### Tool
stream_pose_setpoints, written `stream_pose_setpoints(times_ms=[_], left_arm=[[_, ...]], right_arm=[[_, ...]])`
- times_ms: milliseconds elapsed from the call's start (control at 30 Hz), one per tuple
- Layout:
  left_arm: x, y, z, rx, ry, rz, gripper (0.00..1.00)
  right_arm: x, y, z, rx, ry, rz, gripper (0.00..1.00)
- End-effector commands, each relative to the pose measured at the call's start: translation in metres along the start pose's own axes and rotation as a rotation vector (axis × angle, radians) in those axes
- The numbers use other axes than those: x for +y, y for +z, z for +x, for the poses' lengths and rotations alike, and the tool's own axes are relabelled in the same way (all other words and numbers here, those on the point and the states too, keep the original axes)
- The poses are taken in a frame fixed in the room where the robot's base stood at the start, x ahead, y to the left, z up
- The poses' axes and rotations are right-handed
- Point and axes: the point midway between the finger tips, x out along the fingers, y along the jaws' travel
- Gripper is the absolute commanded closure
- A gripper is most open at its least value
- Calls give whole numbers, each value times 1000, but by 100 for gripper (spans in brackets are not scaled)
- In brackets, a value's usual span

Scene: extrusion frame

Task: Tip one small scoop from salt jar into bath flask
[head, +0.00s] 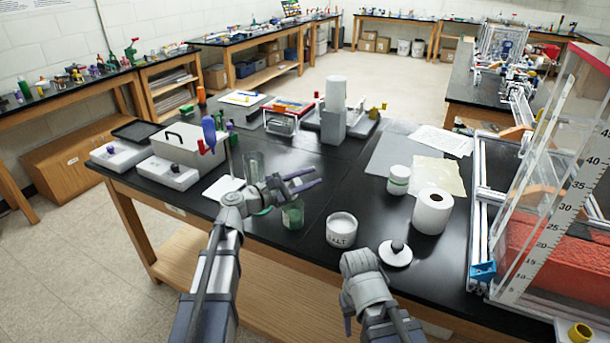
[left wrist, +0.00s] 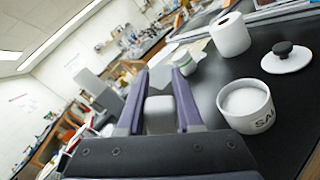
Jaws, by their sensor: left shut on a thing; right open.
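The salt jar (head: 341,230) is a white, lidless tub lettered SALT, with white salt inside; it also shows in the left wrist view (left wrist: 246,105). A greenish glass vessel (head: 292,214), perhaps the bath flask, stands left of it. A tall clear glass (head: 253,167) stands behind. My left gripper (head: 304,180) reaches over the greenish vessel, fingers pointing right. A pale grey block (left wrist: 160,114) shows between its fingers, and the gripper is shut on it. I cannot make out a scoop bowl. My right gripper (head: 358,264) is open and low by the front edge, its fingers mostly hidden.
A lid with a black knob (head: 395,253) lies right of the jar. A white roll (head: 432,211) and a white tub with a green band (head: 398,180) stand behind. A clear ruled tank (head: 555,190) blocks the right side. Grey boxes (head: 187,144) stand back left.

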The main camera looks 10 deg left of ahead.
Motion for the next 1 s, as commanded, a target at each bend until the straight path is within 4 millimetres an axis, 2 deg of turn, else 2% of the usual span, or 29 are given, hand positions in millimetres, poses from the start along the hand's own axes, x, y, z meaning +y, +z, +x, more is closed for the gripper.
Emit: stream_pose_setpoints(times_ms=[500, 1000], left_arm=[[-40, -5, 0, 0, 0, 406, 100], [-63, -21, 0, 0, 0, 746, 100]], right_arm=[[-2, -2, 25, 0, 0, 0, 50], [-5, -3, 51, 0, 0, 0, 50]])
